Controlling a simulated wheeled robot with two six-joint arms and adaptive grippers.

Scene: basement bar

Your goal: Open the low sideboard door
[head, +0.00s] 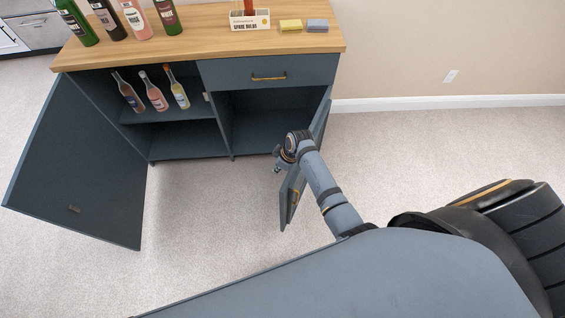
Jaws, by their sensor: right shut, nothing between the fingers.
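The low dark blue-grey sideboard (221,146) with a wooden top stands at the upper left in the head view. Its left door (85,160) stands wide open, swung out to the left. Its right door (287,207) is also swung out, seen nearly edge-on, with a brass handle (295,197) low on it. My right gripper (279,162) is shut and empty by the right door, in front of the right compartment. My right arm hides part of that door, and I cannot tell whether the gripper touches it. My left gripper is out of view.
A closed drawer (268,72) sits above the right compartment. Several bottles stand on the wooden top (215,37), near a small white box (249,20) and two sponges. Carpet (200,210) is clear between the doors.

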